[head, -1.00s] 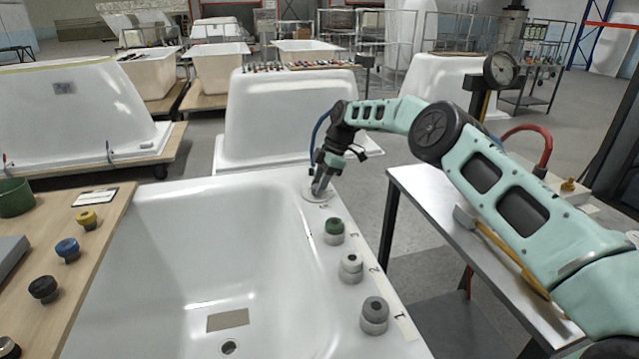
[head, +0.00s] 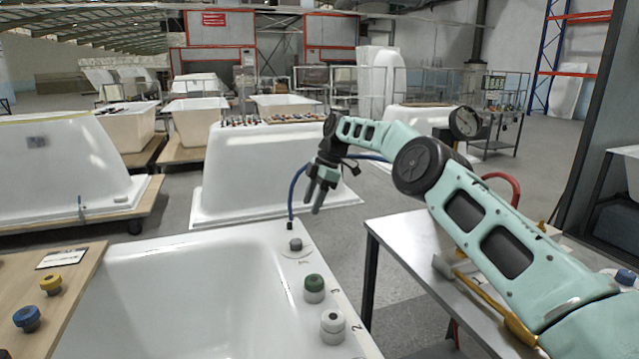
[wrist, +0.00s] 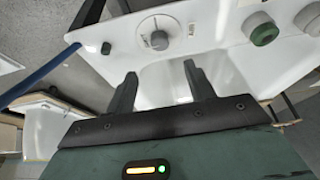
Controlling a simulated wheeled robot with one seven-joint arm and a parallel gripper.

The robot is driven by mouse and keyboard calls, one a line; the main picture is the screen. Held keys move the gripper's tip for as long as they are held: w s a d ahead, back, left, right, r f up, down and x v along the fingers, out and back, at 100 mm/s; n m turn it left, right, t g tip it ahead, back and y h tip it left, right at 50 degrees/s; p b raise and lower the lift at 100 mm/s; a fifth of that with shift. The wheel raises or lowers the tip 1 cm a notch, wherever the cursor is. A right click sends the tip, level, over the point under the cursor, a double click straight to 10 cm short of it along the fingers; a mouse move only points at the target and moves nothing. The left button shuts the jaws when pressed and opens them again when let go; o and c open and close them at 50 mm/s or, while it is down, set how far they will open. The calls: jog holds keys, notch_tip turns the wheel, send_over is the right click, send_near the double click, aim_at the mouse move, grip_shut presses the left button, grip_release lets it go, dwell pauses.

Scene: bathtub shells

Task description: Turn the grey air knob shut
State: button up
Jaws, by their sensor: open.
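The grey air knob (head: 295,244) stands on a round white dial plate at the far corner of the white bathtub rim (head: 225,240). In the wrist view the grey air knob (wrist: 158,40) sits beyond the fingertips, with dark marks on its dial plate. The marks are too small to read. My gripper (head: 314,198) is raised above the rim corner, up and to the right of the knob in the head view. In the wrist view my gripper (wrist: 160,75) is open, with nothing between its two fingers and a gap to the knob.
A blue hose (head: 293,190) rises from a black fitting beside the knob. A green-topped knob (head: 314,284) and a white knob (head: 333,325) stand nearer along the rim. A metal table (head: 400,240) with a yellow-handled tool is at right.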

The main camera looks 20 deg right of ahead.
jog(key=p+v, duration=0.2)
jog(key=v, duration=0.3)
jog(key=shift+r, duration=0.15)
jog(key=s+a+r, duration=0.3)
jog(key=a, duration=0.3)
jog(key=s+a+r, duration=0.2)
jog(key=a, duration=0.5)
jog(key=s+a+r+m+h+p, duration=0.1)
jog(key=s+a+r+m, duration=0.1)
jog(key=s+a, duration=0.4)
jog(key=s+a+r+m+h, duration=0.1)
jog(key=s+a, duration=0.2)
jog(key=s, duration=0.5)
jog(key=s+d+f+m, duration=0.2)
jog(key=s, duration=0.9)
jog(key=s+d+f+m+h+p, duration=0.1)
jog(key=s+d+f+m, duration=0.1)
jog(key=s, duration=1)
jog(key=s+d+f+m, duration=0.1)
jog(key=s+d+m, duration=0.2)
jog(key=s, duration=0.8)
jog(key=shift+s+d+f+m+h+p, duration=0.3)
jog(key=shift+s+d+f+h, duration=0.1)
jog(key=shift+d, duration=0.35)
